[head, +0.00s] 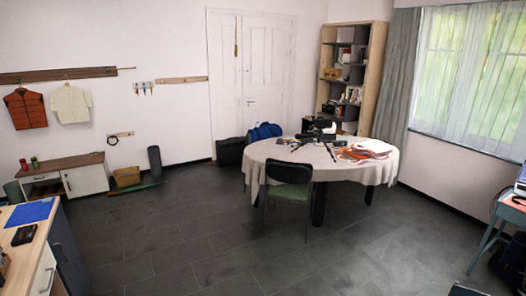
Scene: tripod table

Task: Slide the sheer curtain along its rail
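The sheer curtain (470,75) hangs over the bright window at the far right in the head view. It is pale, translucent and falls in vertical folds, with green showing through it. A heavier grey curtain (401,75) hangs gathered at the left side of the window. The top of the sheer curtain is at the picture's upper edge, and I cannot make out the rail clearly. Neither of my grippers can be made out in this view, and nothing is seen touching the curtain.
A round table (257,160) with a pale cloth, strewn with items, stands mid-room with a dark chair (289,190) before it. A bookshelf (375,75) stands behind it. A blue side table (508,212) stands at right. The grey tiled floor (390,235) between is clear.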

